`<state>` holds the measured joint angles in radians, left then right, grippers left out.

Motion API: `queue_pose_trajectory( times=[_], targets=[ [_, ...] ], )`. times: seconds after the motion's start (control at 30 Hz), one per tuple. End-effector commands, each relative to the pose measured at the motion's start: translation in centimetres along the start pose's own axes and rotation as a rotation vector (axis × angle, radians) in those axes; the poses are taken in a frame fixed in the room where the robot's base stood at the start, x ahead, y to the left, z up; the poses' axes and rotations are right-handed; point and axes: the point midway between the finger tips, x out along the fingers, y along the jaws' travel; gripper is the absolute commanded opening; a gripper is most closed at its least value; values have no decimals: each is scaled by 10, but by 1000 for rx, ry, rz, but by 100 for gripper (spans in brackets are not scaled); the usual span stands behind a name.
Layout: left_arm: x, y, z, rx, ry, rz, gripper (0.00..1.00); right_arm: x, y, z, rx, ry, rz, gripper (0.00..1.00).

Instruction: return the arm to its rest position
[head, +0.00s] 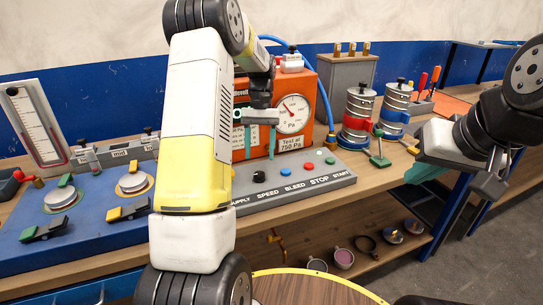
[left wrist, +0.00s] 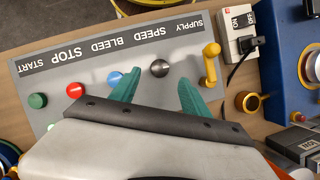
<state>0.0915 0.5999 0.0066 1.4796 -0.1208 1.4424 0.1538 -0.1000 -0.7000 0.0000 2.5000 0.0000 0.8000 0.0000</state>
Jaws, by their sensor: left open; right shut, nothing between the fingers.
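My left arm crosses the middle of the head view in front of the bench. My left gripper (head: 260,152) hangs over the back of the grey control panel (head: 320,180), with its two teal fingers apart and nothing between them. In the left wrist view the open fingers (left wrist: 158,82) show above the panel (left wrist: 35,90), near the dark round knob (left wrist: 160,68) and the yellow lever (left wrist: 210,63). I cannot tell whether they touch it. My right gripper (head: 424,173) is at the right, shut and empty, apart from the bench objects.
An orange gauge box (head: 312,85) stands behind the panel. Cylinder stacks (head: 358,110) stand right of it, beside a green-handled valve (head: 379,150). A blue clamp fixture (head: 100,225) fills the left bench. A round yellow-rimmed top (head: 310,285) lies at the bottom. Open floor (head: 490,235) is at right.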

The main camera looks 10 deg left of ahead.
Motion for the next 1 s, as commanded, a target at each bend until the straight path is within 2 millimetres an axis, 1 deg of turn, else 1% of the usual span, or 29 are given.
queue_pose_trajectory(
  times=[0.03, 0.1, 0.17, 0.5, 0.57, 0.63, 0.67, 0.77, 0.9, 0.97, 1.0],
  targets=[
    [-7, 0, -1, 0, 2, 0, 54, 0, 0, 0, 0, 0, 0, 0],
    [-14, 0, -1, 0, 2, 0, 54, 0, 0, 0, 0, 0, 0, 0],
    [-17, 0, 0, 0, 0, 0, 54, 0, 0, 0, 0, 0, 0, 0],
    [-20, 0, 0, 0, 1, 1, 54, 0, 0, 0, 0, 0, 0, 0],
    [-22, 0, 3, 2, 8, 2, 54, 0, 0, 0, 0, 0, 0, 0],
    [-29, 2, 10, 8, 33, 7, 54, 0, 0, 0, 0, 0, 0, 0],
    [-33, 2, 16, 13, 49, 10, 54, 0, 0, 0, 0, 0, 0, 0],
    [-52, 6, 41, 35, 125, 24, 54, 0, 0, 0, 0, 0, 0, 0],
    [-74, 13, 88, 79, 264, 51, 54, 0, 0, 0, 0, 0, 0, 0],
    [-80, 16, 108, 97, 323, 63, 54, 0, 0, 0, 0, 0, 0, 0],
    [-83, 18, 122, 110, 362, 71, 54, 0, 0, 0, 0, 0, 0, 0]
  ],
)
